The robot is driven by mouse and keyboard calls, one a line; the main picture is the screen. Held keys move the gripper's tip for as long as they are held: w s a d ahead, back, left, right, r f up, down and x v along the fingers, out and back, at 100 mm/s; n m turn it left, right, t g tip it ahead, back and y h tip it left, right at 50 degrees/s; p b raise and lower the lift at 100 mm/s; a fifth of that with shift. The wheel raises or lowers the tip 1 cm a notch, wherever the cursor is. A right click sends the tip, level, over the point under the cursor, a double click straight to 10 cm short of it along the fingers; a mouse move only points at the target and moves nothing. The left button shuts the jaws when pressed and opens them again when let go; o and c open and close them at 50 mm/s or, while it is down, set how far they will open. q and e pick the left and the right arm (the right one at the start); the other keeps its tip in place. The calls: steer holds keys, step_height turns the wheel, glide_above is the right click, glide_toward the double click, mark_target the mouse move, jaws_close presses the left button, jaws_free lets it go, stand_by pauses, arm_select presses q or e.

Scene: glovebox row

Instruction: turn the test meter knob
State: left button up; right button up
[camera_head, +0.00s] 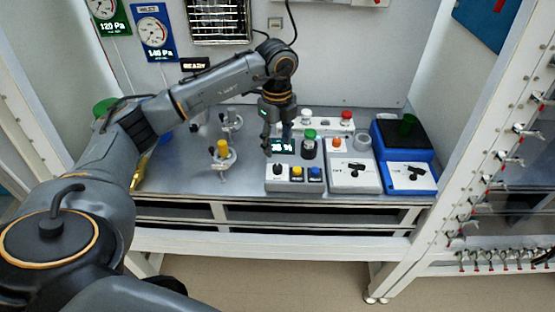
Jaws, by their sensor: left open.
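What looks like the test meter is a grey box (293,186) on the bench. It has a small lit display, a dark knob (278,169) at its front left, and a yellow and a blue button to the right of the knob. My left gripper (277,144) points down over the back left of this box, its two dark fingers apart and nothing seen between them. It is above and behind the knob, apart from it as far as I can tell. The fingers partly cover the display area. My right gripper is not in view.
Right of the meter stand a grey device (352,180) with a black knob and a blue device (427,157) with a black top. A green-capped bottle (309,148) is close behind the meter. A yellow-topped stand (223,157) is to the left. Bare bench (190,180) lies front left.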

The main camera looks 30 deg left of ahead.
mark_target(277, 166)
arm_select(q)
step_height(277, 166, down, 8)
steer(key=shift+f+p, duration=0.1)
steer(key=shift+p, duration=0.75)
steer(key=shift+c, duration=0.2)
jaws_close()
